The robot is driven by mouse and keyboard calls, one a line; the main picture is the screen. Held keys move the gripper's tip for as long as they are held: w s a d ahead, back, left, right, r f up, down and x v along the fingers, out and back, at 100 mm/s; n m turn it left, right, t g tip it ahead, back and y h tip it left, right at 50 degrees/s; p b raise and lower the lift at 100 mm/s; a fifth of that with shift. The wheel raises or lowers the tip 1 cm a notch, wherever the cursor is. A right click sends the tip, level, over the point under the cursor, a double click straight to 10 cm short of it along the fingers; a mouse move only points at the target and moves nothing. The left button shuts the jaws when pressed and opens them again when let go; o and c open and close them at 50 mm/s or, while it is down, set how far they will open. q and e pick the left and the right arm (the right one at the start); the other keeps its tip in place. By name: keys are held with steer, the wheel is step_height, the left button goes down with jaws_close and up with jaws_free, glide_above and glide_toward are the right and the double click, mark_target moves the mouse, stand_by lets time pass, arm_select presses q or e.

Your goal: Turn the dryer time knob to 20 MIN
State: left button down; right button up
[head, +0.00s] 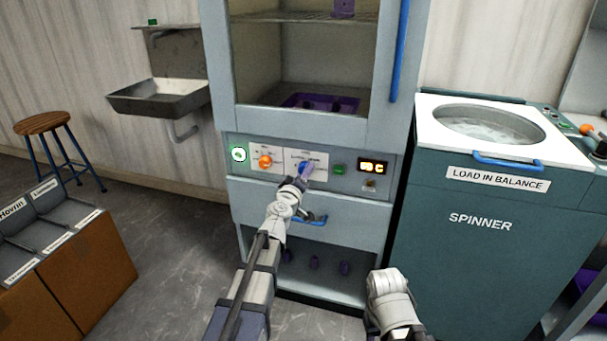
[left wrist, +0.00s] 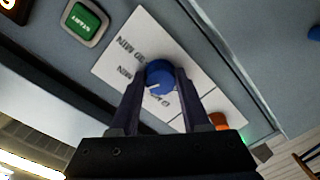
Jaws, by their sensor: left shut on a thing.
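The dryer time knob is blue, on a white label plate on the dryer's front panel; it shows in the left wrist view (left wrist: 160,75). My left gripper (head: 304,171) reaches up to the panel and mostly hides the knob in the head view. In the left wrist view the two dark fingers (left wrist: 158,84) are shut on the knob, one on each side. A white mark on the knob points to the lower left of that picture. The label (left wrist: 113,62) is upside down and partly covered; I cannot tell which time the mark meets. My right gripper is not visible, only part of its arm.
An orange knob (head: 265,161) is left of the blue one. A green START button (head: 339,169) and a lit display (head: 373,167) are to the right. The dryer's blue drawer handle (head: 312,221) is below my left wrist. A spinner (head: 485,225) stands at right.

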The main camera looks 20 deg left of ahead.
arm_select(q)
steer(key=shift+s+m, duration=0.1)
steer(key=shift+m, duration=0.3)
steer(key=shift+c, duration=1.8)
jaws_free()
steer(key=s, duration=0.7)
steer(key=shift+s, duration=0.4)
